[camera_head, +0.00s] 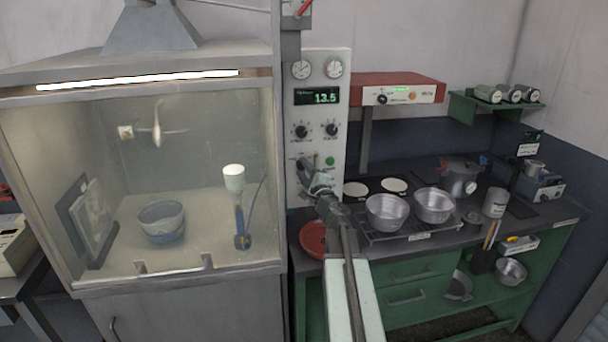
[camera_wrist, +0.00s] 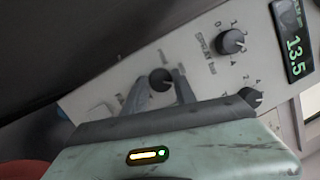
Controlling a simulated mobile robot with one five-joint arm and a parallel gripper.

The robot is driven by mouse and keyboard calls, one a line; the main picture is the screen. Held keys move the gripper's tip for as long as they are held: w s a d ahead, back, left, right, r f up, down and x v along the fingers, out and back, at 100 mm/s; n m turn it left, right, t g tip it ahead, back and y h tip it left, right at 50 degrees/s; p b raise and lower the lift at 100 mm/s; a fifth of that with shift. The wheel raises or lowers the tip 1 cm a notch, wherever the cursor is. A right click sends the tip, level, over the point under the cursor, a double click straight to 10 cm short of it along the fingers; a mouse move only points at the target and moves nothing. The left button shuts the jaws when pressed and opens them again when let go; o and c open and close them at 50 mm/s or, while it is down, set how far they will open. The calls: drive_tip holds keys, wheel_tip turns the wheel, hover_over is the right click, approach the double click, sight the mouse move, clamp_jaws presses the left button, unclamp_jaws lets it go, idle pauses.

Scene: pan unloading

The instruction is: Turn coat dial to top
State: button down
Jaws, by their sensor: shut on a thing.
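The coat dial (camera_wrist: 161,79) is a small dark round knob on the pale control panel (camera_head: 335,190). In the wrist view it sits between the two grey fingers of my gripper (camera_wrist: 160,75), which is shut on it. Its label and pointer direction are too small or blurred to read. In the head view my gripper (camera_head: 308,168) is at the lower left of the panel and hides the dial. Two other black dials, the left one (camera_head: 301,131) and the right one (camera_head: 331,129), sit above it, under a green display (camera_head: 317,96) reading 13.5.
A green button (camera_head: 330,161) is close to my gripper's right. A glass-fronted cabinet (camera_head: 281,150) stands left of the panel. A red dish (camera_head: 312,240) lies below my arm. Two metal pans, one (camera_head: 387,222) nearer my arm and another (camera_head: 434,214), stand on the counter at right.

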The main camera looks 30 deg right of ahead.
drive_tip(key=shift+m+t+h+b, duration=0.3)
drive_tip(key=shift+m+h+b, duration=0.35)
drive_tip(key=shift+m, duration=1.95)
drive_tip(key=c, duration=1)
unclamp_jaws()
drive_tip(key=shift+a+f, duration=0.1)
